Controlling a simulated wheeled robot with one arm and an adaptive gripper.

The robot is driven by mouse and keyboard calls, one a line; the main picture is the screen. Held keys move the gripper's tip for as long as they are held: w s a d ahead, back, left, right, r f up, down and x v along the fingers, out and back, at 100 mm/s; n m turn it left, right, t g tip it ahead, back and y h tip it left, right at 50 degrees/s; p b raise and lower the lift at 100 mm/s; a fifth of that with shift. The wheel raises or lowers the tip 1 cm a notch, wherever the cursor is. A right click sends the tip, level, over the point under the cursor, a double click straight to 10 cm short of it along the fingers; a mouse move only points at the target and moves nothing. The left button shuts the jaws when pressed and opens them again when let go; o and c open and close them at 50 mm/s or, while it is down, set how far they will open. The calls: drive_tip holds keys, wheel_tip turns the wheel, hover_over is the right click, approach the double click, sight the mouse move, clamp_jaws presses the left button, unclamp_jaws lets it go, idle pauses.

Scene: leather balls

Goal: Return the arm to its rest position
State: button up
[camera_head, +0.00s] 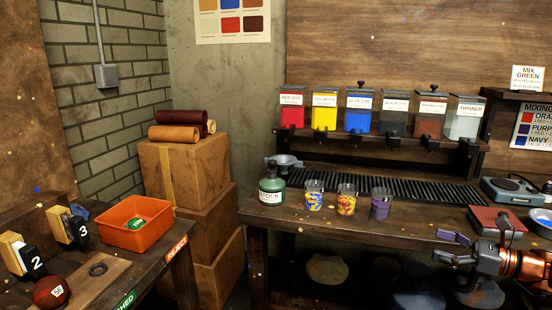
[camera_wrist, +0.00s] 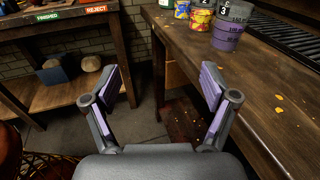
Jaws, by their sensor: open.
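My gripper (camera_head: 455,247) is at the right of the head view, in front of the workbench (camera_head: 268,224). Its fingers point left and are spread with nothing between them. In the wrist view my gripper (camera_wrist: 164,92) also shows open and empty, with purple finger pads. Floor and the bench's front edge lie beyond the fingers. Part of my copper-coloured arm shows at the lower right of the head view; the rest of it is out of the frame.
Three cups, two splattered (camera_head: 314,196) (camera_head: 346,199) and one purple (camera_head: 381,204), stand on the bench beside a green stock bottle (camera_head: 272,186). A red pad (camera_head: 495,221) and a scale (camera_head: 512,190) lie at right. An orange bin (camera_head: 135,222) stands on the left table (camera_head: 150,270).

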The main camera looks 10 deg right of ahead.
drive_tip(key=s+a+n+g, duration=0.3)
drive_tip(key=a+n+g, duration=0.5)
drive_tip(key=a, duration=1.4)
drive_tip(key=s+a+f+n+g+h, duration=0.2)
drive_tip(key=s+a+n+g, duration=0.15)
drive_tip(key=s+a, duration=0.2)
drive_tip(key=s+a+f+n+g+h, duration=0.2)
drive_tip(key=s+a+f+n, duration=0.15)
drive_tip(key=s+a, duration=0.2)
drive_tip(key=s+d+f+n+g+h, duration=0.1)
drive_tip(key=s+d+f+n+h, duration=0.1)
drive_tip(key=s+n+h, duration=0.5)
drive_tip(key=s+d+f+n+h, duration=0.2)
drive_tip(key=s+n, duration=0.2)
drive_tip(key=s, duration=0.6)
wheel_tip(320, 180, up, 17)
drive_tip(key=t+p, duration=0.1)
drive_tip(key=p, duration=1.5)
drive_tip(key=shift+w+r, duration=0.2)
drive_tip(key=shift+w, duration=0.2)
